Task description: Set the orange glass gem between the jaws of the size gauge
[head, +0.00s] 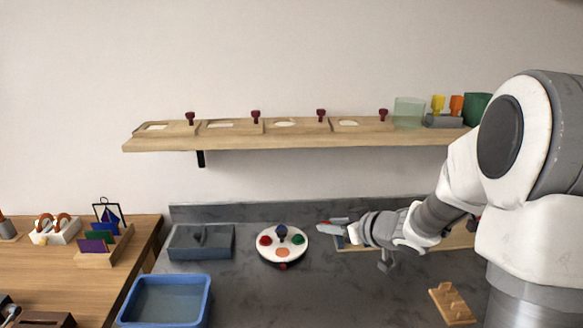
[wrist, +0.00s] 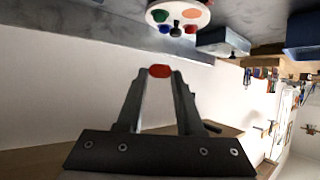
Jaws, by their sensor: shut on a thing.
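My gripper (wrist: 159,76) is shut on an orange-red gem (wrist: 159,71), held between the two fingertips. In the head view my gripper (head: 328,227) is above the grey worktop, right of the round white dish, with a small bit of red at its tip. No size gauge can be made out with certainty. A small wooden piece with upright parts (head: 452,304) lies at the lower right of the worktop, but I cannot tell whether it is the gauge.
The round white dish (head: 271,257) has red, blue, green and orange spots around a dark knob. A grey box (head: 183,251) and a blue tub (head: 132,307) stand left of it. A wooden shelf (head: 290,142) with stoppered blocks runs above. A board lies partly hidden behind my arm.

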